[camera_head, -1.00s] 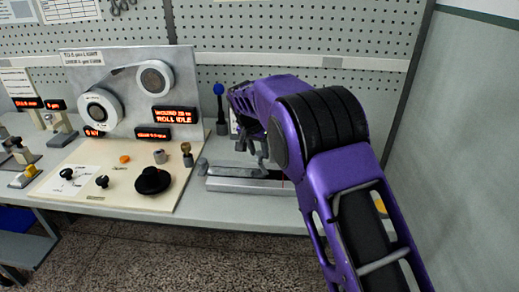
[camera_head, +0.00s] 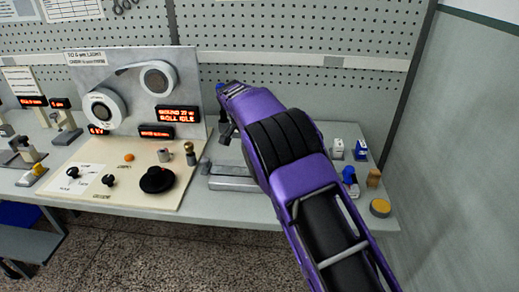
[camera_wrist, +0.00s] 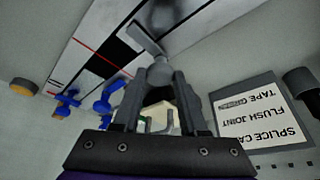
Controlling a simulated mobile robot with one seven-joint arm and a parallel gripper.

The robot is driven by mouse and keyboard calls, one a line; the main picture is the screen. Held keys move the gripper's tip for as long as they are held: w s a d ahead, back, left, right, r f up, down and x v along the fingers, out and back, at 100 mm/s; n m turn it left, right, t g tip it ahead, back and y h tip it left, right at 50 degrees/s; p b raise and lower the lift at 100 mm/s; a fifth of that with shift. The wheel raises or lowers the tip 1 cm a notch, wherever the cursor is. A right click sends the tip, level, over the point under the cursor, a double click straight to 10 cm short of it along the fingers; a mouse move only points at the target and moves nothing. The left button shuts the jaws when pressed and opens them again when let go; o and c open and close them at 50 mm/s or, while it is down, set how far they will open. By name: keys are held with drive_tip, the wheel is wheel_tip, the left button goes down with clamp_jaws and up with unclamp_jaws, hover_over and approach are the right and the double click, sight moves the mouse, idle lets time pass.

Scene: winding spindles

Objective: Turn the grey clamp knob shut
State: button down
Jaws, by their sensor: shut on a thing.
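The grey clamp knob (camera_wrist: 160,72) is between the fingertips of my gripper (camera_wrist: 161,82) in the wrist view, with a flat grey bar (camera_wrist: 146,38) just beyond it. My gripper is shut on the knob. In the head view my gripper (camera_head: 226,138) reaches down over the grey splicing block (camera_head: 233,184), and my purple arm hides the block's right part. The knob cannot be made out there. In the wrist view the block's pale face with a black band and red lines (camera_wrist: 90,50) lies beyond the fingers. How far the knob is turned cannot be told.
A splice card (camera_wrist: 258,115) stands close to the right of my fingers in the wrist view. A winding panel with reels (camera_head: 130,85) stands left of the arm, above a cream control board (camera_head: 115,185). Blue items (camera_head: 350,180) and a yellow disc (camera_head: 380,207) are at the right.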

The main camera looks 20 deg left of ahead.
drive_tip(key=shift+c, duration=2.3)
unclamp_jaws()
drive_tip(key=p+v, duration=0.1)
drive_tip(key=v, duration=1.6)
drive_tip(key=shift+r, duration=0.2)
